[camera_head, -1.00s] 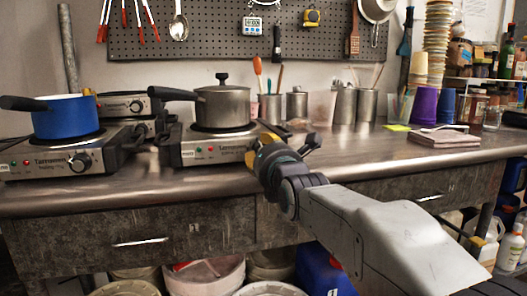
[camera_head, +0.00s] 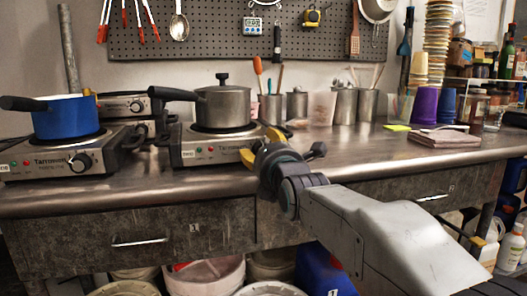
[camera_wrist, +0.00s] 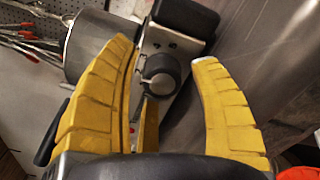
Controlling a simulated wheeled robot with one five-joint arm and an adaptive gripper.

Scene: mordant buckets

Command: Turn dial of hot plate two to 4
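The hot plate on the right (camera_head: 225,147) stands on the metal bench with a grey pot (camera_head: 222,105) on it. A small label at its left front is too small to read surely. Its dial is hidden behind my gripper in the head view. In the wrist view a dark round dial with a metal face (camera_wrist: 160,73) sits on the hot plate's front panel. My gripper (camera_head: 262,146) is at the right end of that panel. Its yellow fingers are open and empty, one on each side of the dial in the wrist view (camera_wrist: 166,56). Contact cannot be told. The dial's numbers are unreadable.
Another hot plate (camera_head: 60,160) with a blue pot (camera_head: 66,117) and its own dial (camera_head: 80,162) stands at left. A third (camera_head: 125,106) stands behind. The grey pot's black handle (camera_head: 172,94) points left. The bench front right of my gripper is clear.

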